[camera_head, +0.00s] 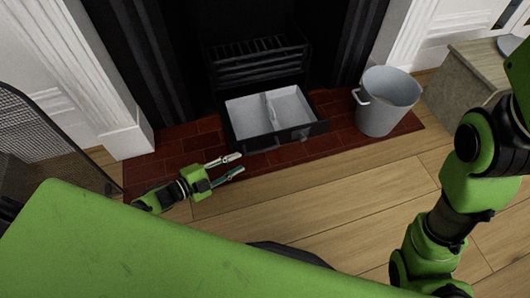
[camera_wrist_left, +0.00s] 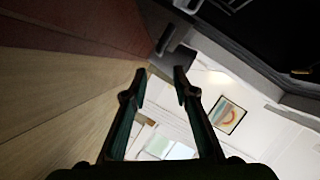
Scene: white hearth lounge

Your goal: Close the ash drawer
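The ash drawer (camera_head: 276,141) is pulled out of the black fireplace grate over the brick hearth. It has a black front and a pale grey, divided inside that looks empty. My left gripper (camera_head: 237,163) is low over the hearth edge, in front of the drawer's left part. Its two fingers are apart, with nothing between them, and point right along the drawer front. In the left wrist view the open fingers (camera_wrist_left: 160,76) also show empty. I cannot tell whether they touch the drawer. My right arm shows at the right, but its gripper is out of view.
A grey bucket (camera_head: 387,101) stands on the hearth right of the drawer. The black grate (camera_head: 258,62) is behind it. A mesh fire screen (camera_head: 45,130) stands at the left, and a stone-like block (camera_head: 470,85) at the right. The wooden floor in front is clear.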

